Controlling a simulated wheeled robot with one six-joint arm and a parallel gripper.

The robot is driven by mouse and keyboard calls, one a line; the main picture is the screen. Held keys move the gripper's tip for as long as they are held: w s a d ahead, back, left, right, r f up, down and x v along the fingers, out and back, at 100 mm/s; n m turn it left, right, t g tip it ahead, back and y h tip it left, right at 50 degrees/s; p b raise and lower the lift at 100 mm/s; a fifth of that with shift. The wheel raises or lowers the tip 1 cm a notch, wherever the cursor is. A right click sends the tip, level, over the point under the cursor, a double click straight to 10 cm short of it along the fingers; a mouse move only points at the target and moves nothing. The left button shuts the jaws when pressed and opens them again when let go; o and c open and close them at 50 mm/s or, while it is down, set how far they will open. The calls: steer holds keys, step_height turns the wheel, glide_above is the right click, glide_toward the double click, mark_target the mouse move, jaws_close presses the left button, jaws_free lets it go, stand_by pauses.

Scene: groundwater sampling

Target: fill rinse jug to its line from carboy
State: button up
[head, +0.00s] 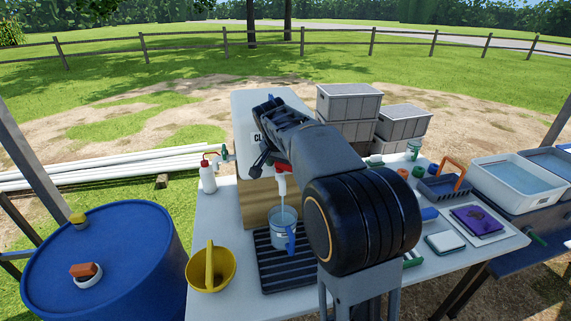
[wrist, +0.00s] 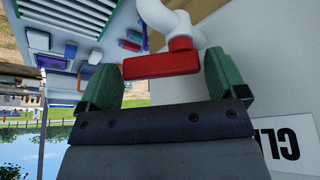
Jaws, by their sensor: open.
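The white carboy (head: 246,108) stands on a wooden block, partly hidden behind my arm. Its white tap with a red lever (head: 283,168) sticks out at the front. A pale stream appears to run from the spout into the rinse jug (head: 281,236), a clear jug with a blue handle. The jug stands upright under the tap on a black slatted drip tray (head: 264,272). Its fill line and water level are too small to tell. In the wrist view my gripper (wrist: 159,62) is open, its green pads on either side of the red lever (wrist: 160,66), apparently not clamping it.
A yellow scoop-like container (head: 211,272) and a white wash bottle (head: 208,178) stand left of the tray. A blue drum (head: 105,260) is at far left. Grey crates (head: 349,102) stand behind, and white water tubs (head: 513,184) are at right.

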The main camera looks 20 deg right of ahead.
steer(key=shift+f, duration=0.15)
steer(key=c, duration=0.6)
steer(key=shift+c, duration=0.2)
steer(key=shift+d, duration=0.1)
steer(key=n, duration=0.1)
steer(key=n+t, duration=0.1)
steer(key=n, duration=0.1)
steer(key=shift+w+d+y, duration=0.2)
steer(key=shift+d+y, duration=0.1)
steer(key=shift+y, duration=0.1)
steer(key=shift+w+d+n+t+y+p, duration=0.15)
steer(key=shift+n+y, duration=0.25)
steer(key=shift+n, duration=0.8)
steer(key=shift+w+d+n+t+y+p, duration=0.15)
steer(key=shift+n+y, duration=0.25)
steer(key=shift+n, duration=0.8)
steer(key=shift+w+a, duration=0.1)
steer(key=o, duration=0.6)
